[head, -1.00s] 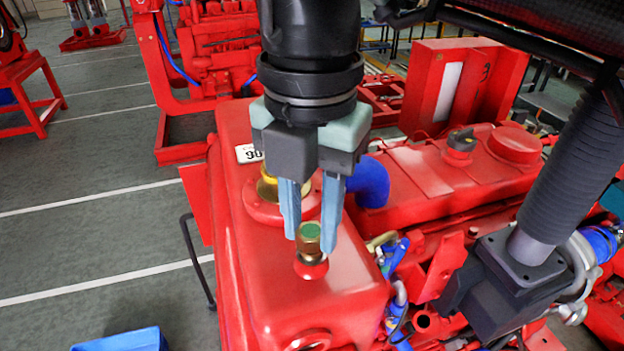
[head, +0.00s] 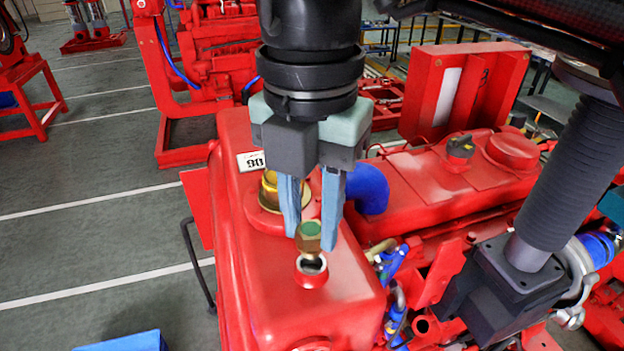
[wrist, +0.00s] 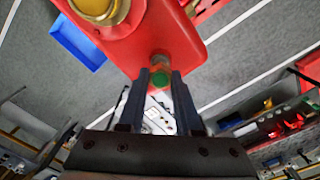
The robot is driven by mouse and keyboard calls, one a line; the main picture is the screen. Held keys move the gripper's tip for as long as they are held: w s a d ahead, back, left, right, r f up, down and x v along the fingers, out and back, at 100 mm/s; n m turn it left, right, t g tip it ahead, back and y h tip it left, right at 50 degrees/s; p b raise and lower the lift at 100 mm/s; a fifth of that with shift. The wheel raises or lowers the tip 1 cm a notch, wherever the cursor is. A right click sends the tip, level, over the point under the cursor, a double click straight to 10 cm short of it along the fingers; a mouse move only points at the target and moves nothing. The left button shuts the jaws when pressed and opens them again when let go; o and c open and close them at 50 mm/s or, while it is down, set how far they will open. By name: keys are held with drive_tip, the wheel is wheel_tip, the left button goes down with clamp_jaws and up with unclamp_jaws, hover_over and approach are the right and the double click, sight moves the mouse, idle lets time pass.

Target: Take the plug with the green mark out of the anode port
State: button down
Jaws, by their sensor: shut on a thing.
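The plug with the green mark (head: 309,238) is a brass hex piece with a green top. My gripper (head: 309,232) is shut on it, with one blue finger on each side. The plug is clear of the anode port (head: 311,270), a round opening with a pale rim and dark inside on top of the red tank (head: 330,300). Its lower end is just above the opening. In the wrist view the plug (wrist: 160,77) shows between the dark fingertips, green face toward the camera.
A larger brass cap (head: 270,190) stands on the tank behind the port. A blue hose (head: 368,188) curves at the right of my fingers. A blue bin (head: 125,342) is on the floor at lower left. Open grey floor (head: 110,240) lies to the left.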

sight(311, 228)
drive_tip(key=shift+r+p, duration=1.1)
drive_tip(key=shift+r, duration=0.7)
